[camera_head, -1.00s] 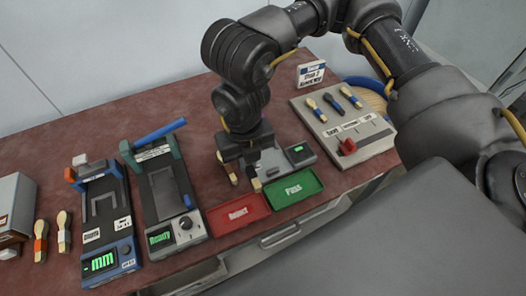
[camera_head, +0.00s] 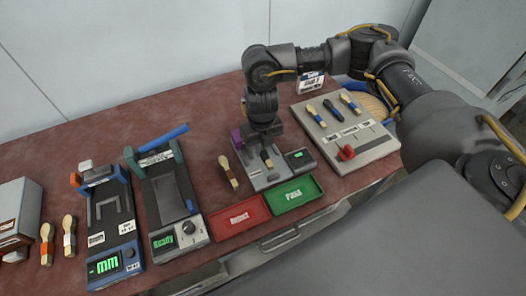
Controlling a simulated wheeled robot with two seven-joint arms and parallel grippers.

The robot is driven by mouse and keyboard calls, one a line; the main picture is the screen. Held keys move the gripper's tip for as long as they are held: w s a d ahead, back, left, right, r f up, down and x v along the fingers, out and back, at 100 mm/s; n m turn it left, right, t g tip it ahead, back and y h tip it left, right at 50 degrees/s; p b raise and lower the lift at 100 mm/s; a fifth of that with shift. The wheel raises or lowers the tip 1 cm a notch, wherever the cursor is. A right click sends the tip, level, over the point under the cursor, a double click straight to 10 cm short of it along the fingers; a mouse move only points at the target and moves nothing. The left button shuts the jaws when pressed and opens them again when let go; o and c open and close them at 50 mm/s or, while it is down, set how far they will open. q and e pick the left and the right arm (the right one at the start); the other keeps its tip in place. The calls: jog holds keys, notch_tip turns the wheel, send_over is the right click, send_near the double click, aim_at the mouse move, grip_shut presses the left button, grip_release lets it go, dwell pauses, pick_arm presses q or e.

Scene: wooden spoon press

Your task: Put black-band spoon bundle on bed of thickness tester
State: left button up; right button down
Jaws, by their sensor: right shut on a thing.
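My right gripper (camera_head: 264,147) is shut on a wooden spoon bundle (camera_head: 267,160), held over the small grey device (camera_head: 270,178) with a green display. The band on the held bundle is hidden by the fingers, and I cannot tell whether it touches the device. Another wooden spoon bundle (camera_head: 229,174) with a dark band lies on the red-brown table just left of that device. A blue-framed tester (camera_head: 124,226) with a green "mm" display and a dark bed stands at the left, apart from the gripper. My left gripper is not in view.
A press (camera_head: 172,205) with a blue lever and "Ready" display stands right of the tester. Red Reject (camera_head: 239,218) and green Pass (camera_head: 291,195) trays line the front edge. A sorting board (camera_head: 351,131) holds several spoon bundles. Two spoon bundles (camera_head: 69,238) lie at far left.

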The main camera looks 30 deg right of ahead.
aim_at(263, 153)
jog(key=shift+w+d+f, duration=0.1)
jog(key=shift+f, duration=0.05)
jog(key=shift+w+d+f, duration=0.1)
jog(key=shift+f, duration=0.8)
jog(key=shift+w+d+f, duration=0.1)
jog(key=shift+f, duration=0.8)
jog(key=shift+f, duration=0.2)
jog(key=c, duration=1.4)
grip_release()
jog(key=shift+c, duration=0.2)
jog(key=shift+r, duration=0.1)
